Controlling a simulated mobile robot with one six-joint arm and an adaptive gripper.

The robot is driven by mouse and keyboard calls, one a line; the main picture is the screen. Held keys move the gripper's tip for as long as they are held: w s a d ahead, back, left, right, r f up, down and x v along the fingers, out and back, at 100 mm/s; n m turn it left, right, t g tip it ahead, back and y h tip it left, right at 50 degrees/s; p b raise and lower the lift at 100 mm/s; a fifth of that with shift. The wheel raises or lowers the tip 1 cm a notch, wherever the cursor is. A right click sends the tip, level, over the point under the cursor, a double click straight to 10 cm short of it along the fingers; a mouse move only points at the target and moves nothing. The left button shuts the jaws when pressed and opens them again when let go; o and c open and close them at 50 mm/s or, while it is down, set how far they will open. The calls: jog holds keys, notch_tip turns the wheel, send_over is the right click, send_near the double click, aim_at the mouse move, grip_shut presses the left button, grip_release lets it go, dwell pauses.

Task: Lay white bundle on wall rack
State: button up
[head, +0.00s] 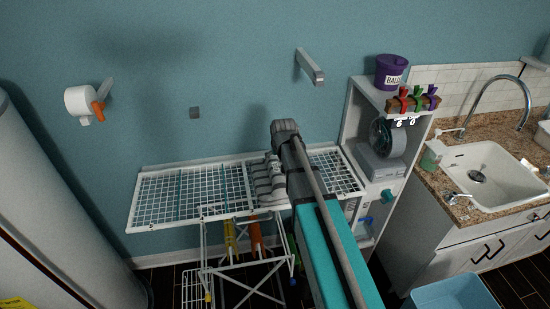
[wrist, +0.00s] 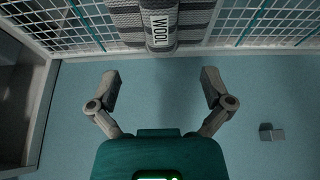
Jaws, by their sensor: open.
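A rolled, grey-and-white striped bundle with a white WOOL label (wrist: 161,30) shows at the top of the wrist view, against the white wire wall rack (wrist: 55,22). In the head view the rack (head: 180,196) stands out from the blue wall. Grey banded shapes that look like the bundle (head: 264,180) lie on its middle, partly behind my arm. No plain white bundle shows. My gripper (wrist: 162,82) is open and empty, its fingers apart, with the bundle beyond the tips in the picture. I cannot make out the fingers in the head view.
A folding drying stand (head: 242,270) is below the rack. A white shelf unit (head: 350,125) with a purple pot (head: 392,71) stands right of it, then the sink (head: 490,178). A grey wall bar (head: 310,68) juts out above. The rack's left part is bare.

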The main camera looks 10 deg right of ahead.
jog(key=s+a+f+g, duration=0.1)
jog(key=s+g, duration=0.3)
jog(key=s, duration=1.9)
jog(key=shift+s+f, duration=0.2)
jog(key=shift+a+f, duration=0.1)
notch_tip(320, 180, down, 10)
jog(key=b, duration=1)
jog(key=shift+f, duration=0.15)
jog(key=shift+c, duration=0.3)
